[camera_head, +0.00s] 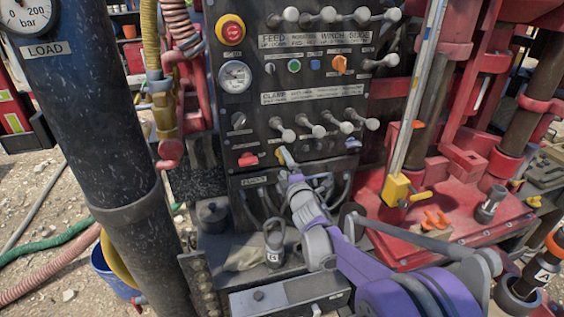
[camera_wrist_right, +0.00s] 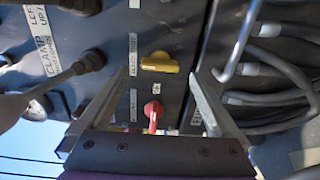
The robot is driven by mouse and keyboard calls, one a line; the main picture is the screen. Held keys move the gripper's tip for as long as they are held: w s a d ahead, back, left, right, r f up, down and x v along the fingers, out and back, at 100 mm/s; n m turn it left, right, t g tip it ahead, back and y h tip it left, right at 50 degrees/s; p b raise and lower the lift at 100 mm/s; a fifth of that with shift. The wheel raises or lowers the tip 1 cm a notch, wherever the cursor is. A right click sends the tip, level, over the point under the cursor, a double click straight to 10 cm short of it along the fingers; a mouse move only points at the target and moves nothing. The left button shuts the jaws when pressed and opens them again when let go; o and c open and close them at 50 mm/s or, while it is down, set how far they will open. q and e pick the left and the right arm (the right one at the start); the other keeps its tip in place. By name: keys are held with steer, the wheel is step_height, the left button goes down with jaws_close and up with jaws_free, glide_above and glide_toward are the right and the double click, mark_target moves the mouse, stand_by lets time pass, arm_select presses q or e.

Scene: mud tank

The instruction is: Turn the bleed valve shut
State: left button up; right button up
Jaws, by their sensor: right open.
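Two small valve handles sit low on the dark control panel: a red handle (camera_head: 248,159) and a yellow handle (camera_head: 280,156). I cannot read which label says bleed. My right gripper (camera_head: 286,158) is at the yellow handle and partly covers it. In the right wrist view the open fingers (camera_wrist_right: 161,76) point at the panel; the yellow handle (camera_wrist_right: 159,63) lies just ahead between the tips, and the red handle (camera_wrist_right: 153,114) shows between the fingers, nearer the palm. I see no contact. My left gripper is not in view.
A row of clamp levers (camera_head: 313,126) sticks out just above the handles. Grey hoses (camera_wrist_right: 275,80) hang below the panel. A thick black cylinder (camera_head: 110,130) stands at left and a red machine (camera_head: 445,225) at right.

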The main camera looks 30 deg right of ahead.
steer(key=v, duration=0.7)
steer(key=shift+s+b, duration=0.3)
steer(key=shift+b, duration=0.15)
steer(key=shift+a, duration=0.1)
steer(key=s+a+f+m+g+y, duration=0.2)
steer(key=s+a+f+m+g, duration=0.4)
steer(key=s, duration=0.8)
steer(key=s+a+f+m+g+y, duration=0.2)
steer(key=s+a+f+m+g, duration=0.4)
steer(key=s, duration=0.8)
steer(key=a+f+m, duration=0.3)
steer(key=a+f, duration=0.2)
steer(key=a, duration=0.1)
steer(key=shift+f, duration=0.25)
steer(key=shift+c, duration=0.3)
